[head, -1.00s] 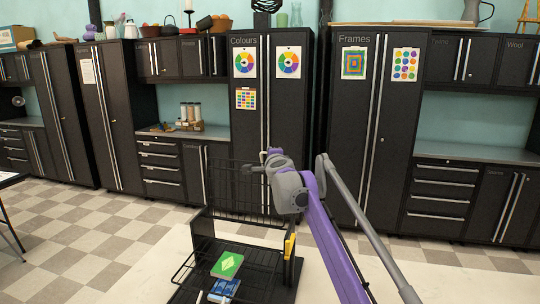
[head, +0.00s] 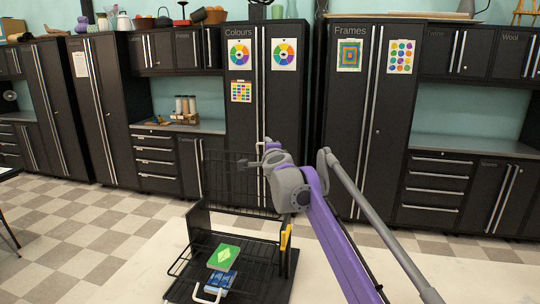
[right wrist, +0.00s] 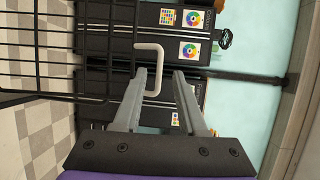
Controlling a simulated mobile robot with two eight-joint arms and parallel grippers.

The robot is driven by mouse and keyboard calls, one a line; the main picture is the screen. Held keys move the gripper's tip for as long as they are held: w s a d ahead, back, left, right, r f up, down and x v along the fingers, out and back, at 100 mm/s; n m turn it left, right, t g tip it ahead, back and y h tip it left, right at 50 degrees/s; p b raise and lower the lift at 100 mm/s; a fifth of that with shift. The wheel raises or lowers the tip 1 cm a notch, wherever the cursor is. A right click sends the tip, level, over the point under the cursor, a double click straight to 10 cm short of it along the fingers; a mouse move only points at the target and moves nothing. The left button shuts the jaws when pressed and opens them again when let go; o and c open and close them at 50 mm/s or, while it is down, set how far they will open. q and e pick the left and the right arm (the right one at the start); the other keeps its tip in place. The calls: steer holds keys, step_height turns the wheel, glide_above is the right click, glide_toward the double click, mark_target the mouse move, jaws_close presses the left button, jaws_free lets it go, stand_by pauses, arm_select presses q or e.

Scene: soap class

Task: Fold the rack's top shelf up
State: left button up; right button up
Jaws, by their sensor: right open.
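The rack (head: 196,222) is a black metal frame in the middle of the head view. Its wire top shelf (head: 214,183) shows behind and left of my arm, and as a dark grid in the right wrist view (right wrist: 60,97). A white U-shaped handle (right wrist: 160,66) is at the grid's right side in that view. My right gripper (right wrist: 160,72) is open, with its two grey fingertips at the handle. One bar of the handle appears between the fingers; contact cannot be told. My left gripper is not in view.
The rack's lower wire shelf (head: 188,268) bears a green box (head: 224,257) and a blue pack (head: 221,281); another white handle (head: 207,297) is at its front. A yellow item (head: 286,238) is at the rack's right side. Black cabinets (head: 269,100) line the wall behind.

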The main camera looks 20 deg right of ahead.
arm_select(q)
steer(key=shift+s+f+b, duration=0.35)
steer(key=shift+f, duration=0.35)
arm_select(e)
steer(key=v, duration=0.7)
steer(key=shift+a+f, duration=0.1)
steer(key=s+a+f+n+g+y, duration=0.2)
steer(key=s+a+f+n+y, duration=0.1)
steer(key=s+a+f+n, duration=0.5)
steer(key=s+a+f+n+g+y, duration=0.25)
steer(key=s+f+n, duration=0.25)
steer(key=s+f, duration=0.45)
steer(key=s+f+n+g, duration=0.2)
steer(key=s+f, duration=0.5)
steer(key=s, duration=0.1)
steer(key=s+d+f+n+g+h, duration=0.1)
steer(key=s+f+n+g, duration=0.1)
steer(key=s+f, duration=0.6)
steer(key=s+d+f+n+g+h, duration=0.1)
steer(key=s+f+n+g, duration=0.1)
steer(key=s+f, duration=0.6)
steer(key=shift+s+f+n+g, duration=0.15)
steer(key=shift+n+g, duration=0.1)
steer(key=shift+n, duration=0.55)
